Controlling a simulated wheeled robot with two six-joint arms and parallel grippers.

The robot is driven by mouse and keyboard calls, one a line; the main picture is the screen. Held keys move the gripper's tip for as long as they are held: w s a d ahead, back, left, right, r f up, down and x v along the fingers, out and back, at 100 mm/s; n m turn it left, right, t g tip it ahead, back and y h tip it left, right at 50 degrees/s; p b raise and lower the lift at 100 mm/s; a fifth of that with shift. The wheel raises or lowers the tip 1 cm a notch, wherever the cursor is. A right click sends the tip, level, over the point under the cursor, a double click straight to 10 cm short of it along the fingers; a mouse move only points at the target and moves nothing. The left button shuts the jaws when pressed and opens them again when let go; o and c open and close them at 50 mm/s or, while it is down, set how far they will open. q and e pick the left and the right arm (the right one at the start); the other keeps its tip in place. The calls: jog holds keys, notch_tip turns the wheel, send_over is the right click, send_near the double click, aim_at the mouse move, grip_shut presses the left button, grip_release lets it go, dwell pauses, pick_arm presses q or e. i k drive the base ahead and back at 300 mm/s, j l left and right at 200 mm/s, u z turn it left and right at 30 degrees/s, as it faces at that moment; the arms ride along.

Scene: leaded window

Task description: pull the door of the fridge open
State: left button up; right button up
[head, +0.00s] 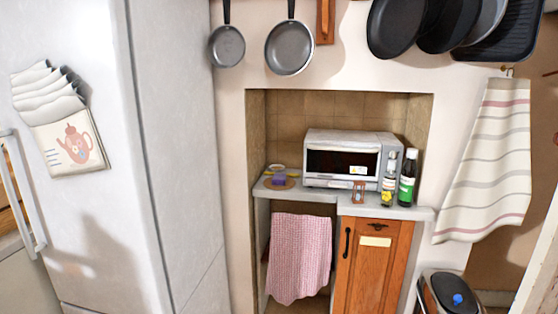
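The fridge (190,130) is tall and white and fills the left of the head view. Its front door (95,215) faces left and looks shut against the body. A long white vertical handle (24,195) is at the door's left edge. A paper holder with a teapot picture (68,130) hangs on the door. A dark shadow falls on the lower door. Neither of my grippers is in view.
An alcove right of the fridge holds a toaster oven (350,158) and two bottles (407,178) on a counter. Below are a pink cloth (298,258) and a wooden cabinet (372,265). Pans (290,48) hang above. A bin (448,292) stands at lower right.

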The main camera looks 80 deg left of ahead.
aim_at(96, 232)
jog(key=u, duration=4.05)
